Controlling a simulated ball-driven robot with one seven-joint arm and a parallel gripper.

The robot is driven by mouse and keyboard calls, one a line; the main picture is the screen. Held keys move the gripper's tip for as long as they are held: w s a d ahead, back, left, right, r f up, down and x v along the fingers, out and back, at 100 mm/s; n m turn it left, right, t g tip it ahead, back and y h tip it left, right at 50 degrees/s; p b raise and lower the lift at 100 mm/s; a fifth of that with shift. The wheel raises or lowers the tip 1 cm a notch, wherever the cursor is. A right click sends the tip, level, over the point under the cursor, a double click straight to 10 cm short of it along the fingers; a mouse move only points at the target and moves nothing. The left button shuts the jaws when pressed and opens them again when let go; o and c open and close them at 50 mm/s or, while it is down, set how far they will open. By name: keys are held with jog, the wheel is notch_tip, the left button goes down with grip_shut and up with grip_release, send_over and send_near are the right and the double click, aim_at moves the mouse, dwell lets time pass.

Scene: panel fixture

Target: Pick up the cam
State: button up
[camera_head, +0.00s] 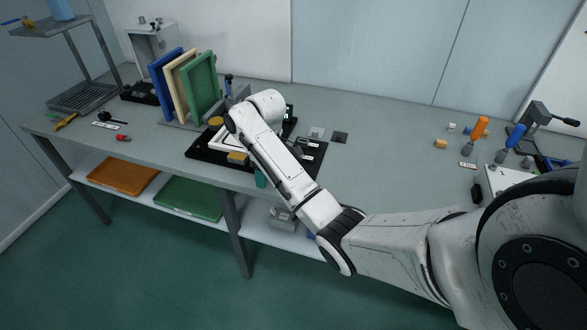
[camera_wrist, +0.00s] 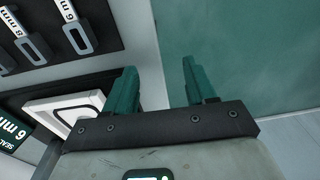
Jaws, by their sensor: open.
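I cannot tell for certain which part is the cam. In the wrist view, several grey slotted pieces (camera_wrist: 76,36) with white number labels lie in a black holder at upper left. My gripper (camera_wrist: 160,78) is open, with two teal fingers apart and nothing between them. It is to the right of the slotted pieces, by the table's edge, with green floor showing beyond. In the head view, a teal finger (camera_head: 261,178) shows below my forearm, at the front edge of the bench; the rest of the gripper is hidden.
A white frame (camera_wrist: 62,106) lies left of my fingers in the wrist view. The black fixture board (camera_head: 205,150) is partly covered by my arm. Blue, cream and green panels (camera_head: 199,82) stand behind it. Orange- and blue-handled tools (camera_head: 480,127) stand at right. The bench centre (camera_head: 385,140) is clear.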

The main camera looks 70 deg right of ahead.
jog(key=s+d+r, duration=0.3)
jog(key=d+r, duration=0.3)
jog(key=d, duration=0.4)
jog(key=shift+g, duration=0.3)
notch_tip(320, 180, down, 5)
jog(key=shift+f+p, duration=0.15)
jog(key=shift+p, duration=0.25)
jog(key=shift+s+a+f+p, duration=0.1)
jog(key=shift+s+f+p, duration=0.1)
jog(key=shift+f, duration=1.15)
jog(key=shift+s+a+f+p, duration=0.1)
jog(key=shift+f+p, duration=0.05)
jog(key=shift+f, duration=1.2)
grip_shut()
